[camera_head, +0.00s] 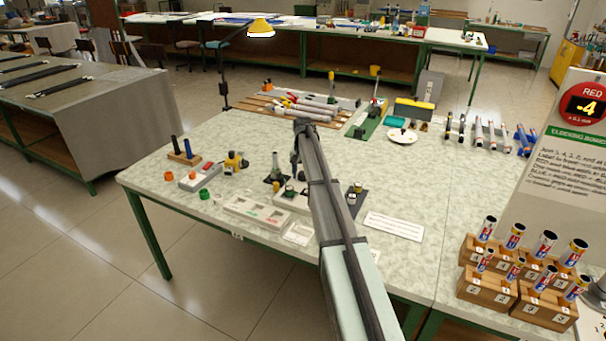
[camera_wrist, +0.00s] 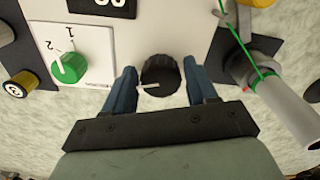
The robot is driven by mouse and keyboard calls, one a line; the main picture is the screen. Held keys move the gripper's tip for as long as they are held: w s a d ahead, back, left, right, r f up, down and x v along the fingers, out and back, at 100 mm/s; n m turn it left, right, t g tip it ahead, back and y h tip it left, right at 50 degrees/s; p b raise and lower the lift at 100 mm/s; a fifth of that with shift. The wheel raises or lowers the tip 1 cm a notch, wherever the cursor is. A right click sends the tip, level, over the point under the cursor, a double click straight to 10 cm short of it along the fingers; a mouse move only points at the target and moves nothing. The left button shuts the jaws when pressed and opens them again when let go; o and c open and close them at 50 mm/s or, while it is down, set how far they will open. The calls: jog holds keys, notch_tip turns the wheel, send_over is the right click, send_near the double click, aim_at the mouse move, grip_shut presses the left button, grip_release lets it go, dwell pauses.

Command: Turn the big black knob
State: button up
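The big black knob (camera_wrist: 162,72) is at the middle of the wrist view, on the edge of a white panel (camera_wrist: 150,35). Its white pointer mark points left in that view. My gripper (camera_wrist: 159,78) has its two blue fingers spread, one on each side of the knob. Narrow gaps show between the fingers and the knob, so it is open and not gripping. In the head view my arm hides the knob, and the finger ends cannot be made out there.
A smaller green knob (camera_wrist: 69,68) with marks 1 and 2 sits left of the black knob. A dark display (camera_wrist: 103,6) is above. Wooden blocks with rods (camera_head: 487,287) stand at the table's right.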

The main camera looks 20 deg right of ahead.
aim_at(303, 174)
jog(key=c, duration=0.8)
jog(key=shift+d+n, duration=0.1)
jog(key=shift+n, duration=1.9)
jog(key=o, duration=1.1)
notch_tip(303, 174, up, 14)
jog(key=shift+f, duration=0.1)
